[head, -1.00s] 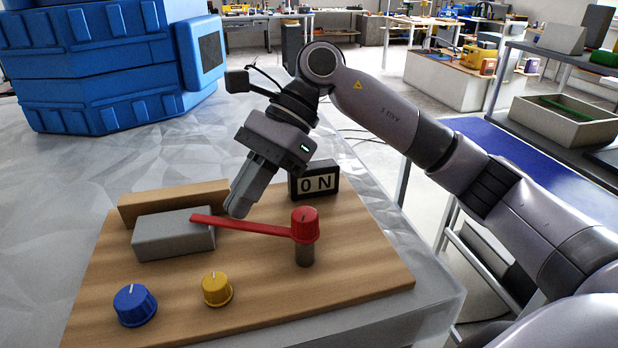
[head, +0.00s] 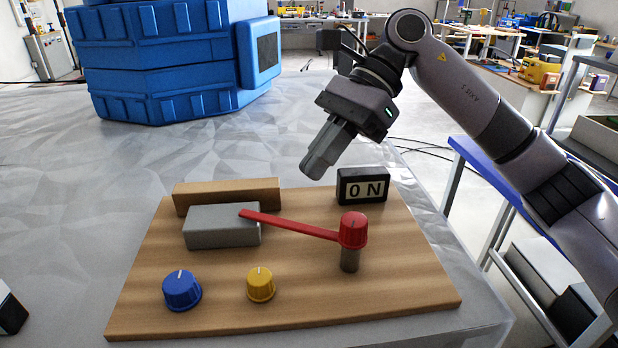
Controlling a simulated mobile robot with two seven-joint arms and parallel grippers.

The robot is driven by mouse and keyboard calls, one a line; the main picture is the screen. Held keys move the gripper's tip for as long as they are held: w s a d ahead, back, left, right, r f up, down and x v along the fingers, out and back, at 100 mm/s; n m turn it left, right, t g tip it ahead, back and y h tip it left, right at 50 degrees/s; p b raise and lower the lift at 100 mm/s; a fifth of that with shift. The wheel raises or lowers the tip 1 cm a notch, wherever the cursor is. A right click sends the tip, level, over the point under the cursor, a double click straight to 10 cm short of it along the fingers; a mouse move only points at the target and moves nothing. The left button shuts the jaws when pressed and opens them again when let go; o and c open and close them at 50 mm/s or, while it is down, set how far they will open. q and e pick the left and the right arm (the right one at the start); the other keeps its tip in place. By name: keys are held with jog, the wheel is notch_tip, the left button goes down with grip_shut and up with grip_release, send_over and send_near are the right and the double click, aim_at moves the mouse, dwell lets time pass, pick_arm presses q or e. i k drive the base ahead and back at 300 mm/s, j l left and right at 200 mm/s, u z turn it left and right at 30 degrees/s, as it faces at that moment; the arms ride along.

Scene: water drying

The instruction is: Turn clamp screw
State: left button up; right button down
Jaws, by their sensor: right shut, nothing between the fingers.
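The clamp has a red knob (head: 353,230) on a short dark post, with a long red arm (head: 290,224) reaching left. The arm's tip lies over the top of a grey block (head: 222,227), which stands in front of a wooden bar (head: 228,194). My right gripper (head: 313,172) is shut and empty. It is above and behind the red arm, apart from it, to the left of a small black display (head: 363,186) reading "0 N". My left gripper is not in view.
A blue knob (head: 182,290) and a yellow knob (head: 260,284) stand at the front of the wooden board (head: 320,310). A large blue machine (head: 170,60) stands at the back left.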

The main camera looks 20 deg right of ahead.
aim_at(180, 290)
jog(key=k+j, duration=0.25)
jog(key=k, duration=0.2)
jog(key=k+j, duration=0.3)
jog(key=k, duration=0.2)
